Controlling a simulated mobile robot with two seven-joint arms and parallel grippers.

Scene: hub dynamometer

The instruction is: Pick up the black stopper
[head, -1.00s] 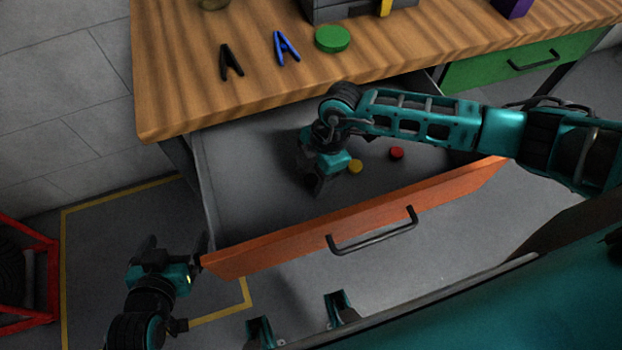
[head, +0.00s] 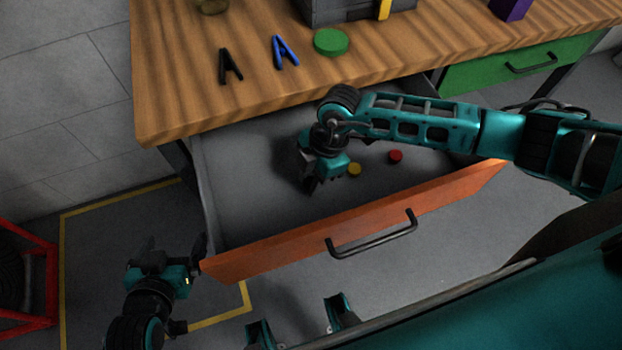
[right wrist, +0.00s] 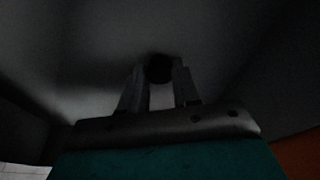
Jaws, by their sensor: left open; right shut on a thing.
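The black stopper (right wrist: 159,68) shows in the right wrist view as a small dark round thing between the fingertips of my right gripper (right wrist: 160,80). The right gripper is shut on it, low inside the open drawer. In the head view my right gripper (head: 311,182) points down into the drawer, and the stopper cannot be made out there. My left gripper (head: 172,245) is open and empty, outside the drawer by its front left corner.
The open drawer has an orange front (head: 290,243) with a black handle (head: 372,236). A yellow stopper (head: 354,170) and a red stopper (head: 395,156) lie inside. The wooden worktop (head: 180,90) above holds a black clamp (head: 229,67), a blue clamp (head: 285,51) and a green disc (head: 331,42).

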